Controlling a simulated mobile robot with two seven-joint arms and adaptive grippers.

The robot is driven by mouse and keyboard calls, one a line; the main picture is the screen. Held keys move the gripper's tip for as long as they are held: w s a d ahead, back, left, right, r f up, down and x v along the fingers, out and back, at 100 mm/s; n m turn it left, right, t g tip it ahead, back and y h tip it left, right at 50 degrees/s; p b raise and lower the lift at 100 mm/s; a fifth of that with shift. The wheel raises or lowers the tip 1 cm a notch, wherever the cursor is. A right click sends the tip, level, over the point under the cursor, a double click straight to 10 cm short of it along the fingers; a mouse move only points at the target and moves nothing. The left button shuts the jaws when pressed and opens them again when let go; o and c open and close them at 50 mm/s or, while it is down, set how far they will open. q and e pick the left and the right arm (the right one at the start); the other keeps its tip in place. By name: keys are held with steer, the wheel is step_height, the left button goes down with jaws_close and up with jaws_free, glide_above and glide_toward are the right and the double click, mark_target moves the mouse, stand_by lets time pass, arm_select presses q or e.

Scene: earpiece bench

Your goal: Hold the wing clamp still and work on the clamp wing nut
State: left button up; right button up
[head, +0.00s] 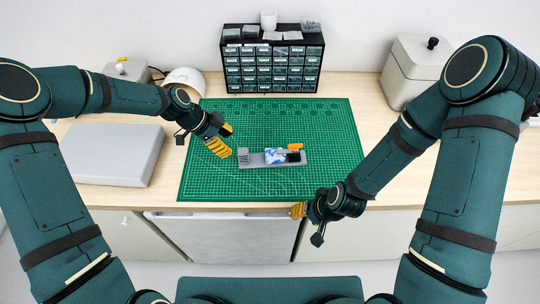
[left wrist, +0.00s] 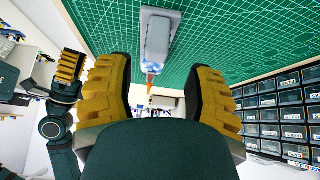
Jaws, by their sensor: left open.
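The wing clamp (head: 254,159) is a grey bar lying on the green mat, with a grey ridged block at its left end and a blue-and-white part in the middle. An orange piece, apparently the clamp wing nut (head: 295,147), sits at its right end beside a black part. My left gripper (head: 223,139) is open and empty, just left of the clamp and apart from it. In the left wrist view the clamp (left wrist: 158,35) and the orange piece (left wrist: 150,78) show beyond the parted yellow fingers. My right gripper (head: 298,210) hangs by the table's front edge; its opening is unclear.
The green cutting mat (head: 325,120) is otherwise clear. A black drawer cabinet (head: 272,64) stands behind it. A grey flat box (head: 112,153) lies at the left, with a white round object (head: 185,80) behind. A light lidded container (head: 415,70) stands at the back right.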

mark_target(243, 154)
arm_select(q)
steer(key=shift+b+x, duration=0.4)
steer(key=shift+x, duration=0.7)
steer(key=shift+b+x, duration=0.9)
steer(key=shift+x, duration=1.9)
steer(key=shift+s, duration=0.15)
jaws_close()
